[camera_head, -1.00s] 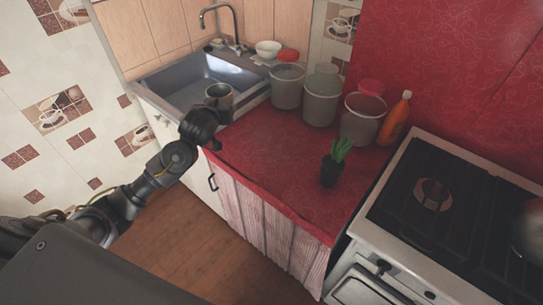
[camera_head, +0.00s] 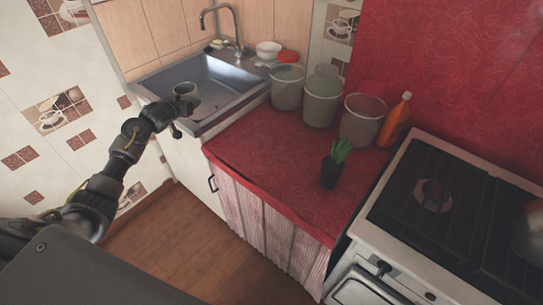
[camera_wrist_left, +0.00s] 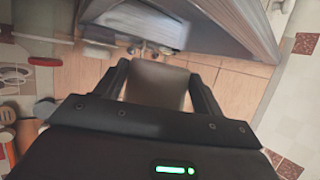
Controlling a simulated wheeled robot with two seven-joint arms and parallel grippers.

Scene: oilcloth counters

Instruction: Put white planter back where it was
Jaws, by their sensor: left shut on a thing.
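The white planter (camera_head: 186,92), a pale greyish open-topped pot, is held upright at the left side of the sink. My left gripper (camera_head: 184,106) is shut on it. The view is blurred there, and the planter's far side is hidden. In the head view the planter overlaps the left part of the sink basin (camera_head: 215,80). My right gripper is not in view.
Several grey buckets (camera_head: 322,103) stand along the back of the red counter (camera_head: 265,155), with an orange bottle (camera_head: 396,118) beside them. A potted plant (camera_head: 331,172) in a black pot stands near the stove (camera_head: 430,200). The counter's left part is clear.

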